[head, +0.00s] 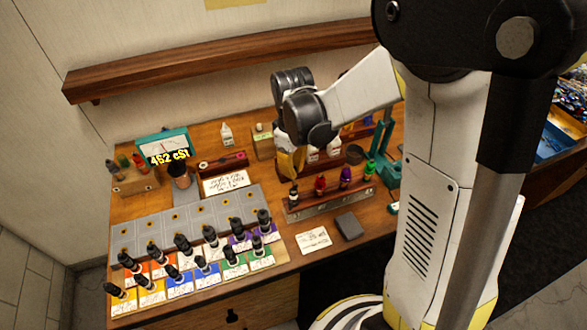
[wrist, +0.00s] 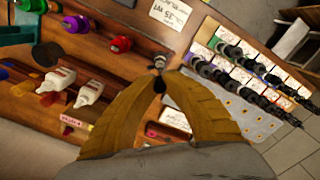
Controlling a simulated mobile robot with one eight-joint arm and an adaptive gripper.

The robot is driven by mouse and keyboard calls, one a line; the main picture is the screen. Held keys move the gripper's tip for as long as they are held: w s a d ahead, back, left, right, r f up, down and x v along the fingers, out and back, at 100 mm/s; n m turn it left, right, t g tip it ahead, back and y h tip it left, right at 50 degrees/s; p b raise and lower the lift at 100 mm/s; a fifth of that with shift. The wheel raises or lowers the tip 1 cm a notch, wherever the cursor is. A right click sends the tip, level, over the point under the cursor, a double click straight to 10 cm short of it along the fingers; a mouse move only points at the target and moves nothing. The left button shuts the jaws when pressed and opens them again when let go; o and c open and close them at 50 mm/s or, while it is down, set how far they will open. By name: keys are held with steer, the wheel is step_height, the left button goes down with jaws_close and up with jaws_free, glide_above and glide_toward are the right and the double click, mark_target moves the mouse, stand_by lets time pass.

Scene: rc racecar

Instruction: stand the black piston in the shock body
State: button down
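The black piston (head: 293,196) stands at the left end of the piston rack (head: 330,203), in line with the red, purple and green ones. My gripper (head: 291,176) is right at its top, pointing down. In the wrist view, my fingertips (wrist: 158,79) nearly meet around a small dark part, with a grey end of the black piston (wrist: 158,63) showing just past them. Whether the fingers grip it firmly I cannot tell. Several black shocks stand on coloured cards at the front left. A dark cylinder (head: 179,169) stands before the meter; I cannot tell which is the shock body.
The red piston (head: 320,186) stands close beside my gripper. White bottles (wrist: 89,92) are near my fingers in the wrist view. A teal meter (head: 163,145) reads 462 cSt at the back left. A grey panel (head: 150,232) and a wall shelf (head: 220,62) also show.

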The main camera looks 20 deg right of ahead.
mark_target(294, 188)
steer(key=shift+f, duration=0.2)
steer(key=shift+f+b, duration=3.75)
steer(key=shift+f, duration=0.3)
steer(key=c, duration=1.5)
jaws_free()
step_height(294, 188, up, 12)
steer(key=shift+r, duration=0.1)
